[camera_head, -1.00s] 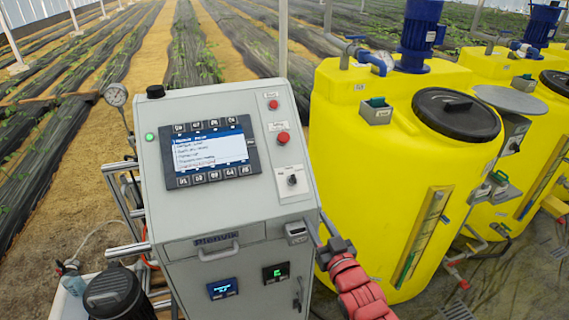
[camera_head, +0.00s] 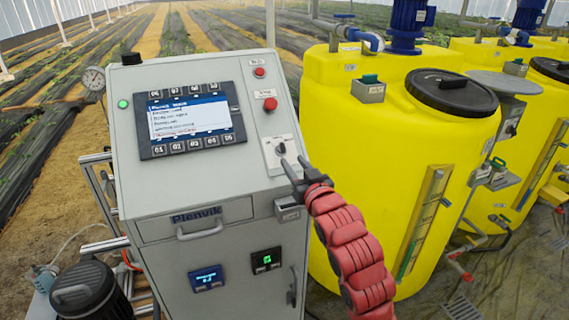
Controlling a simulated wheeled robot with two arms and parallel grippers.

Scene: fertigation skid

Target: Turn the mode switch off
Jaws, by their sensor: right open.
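The mode switch (camera_head: 280,148) is a small dark rotary knob on a pale plate, low on the right side of the sloped grey control panel (camera_head: 190,184). My right gripper (camera_head: 291,168) is at the end of the red segmented arm, just below and right of the knob. My left gripper is not in view.
Two red buttons (camera_head: 270,104) sit above the switch. A screen (camera_head: 188,118) fills the panel's left part. A yellow tank (camera_head: 365,130) with a black lid stands close on the right. A drawer handle (camera_head: 200,231) juts out below the panel.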

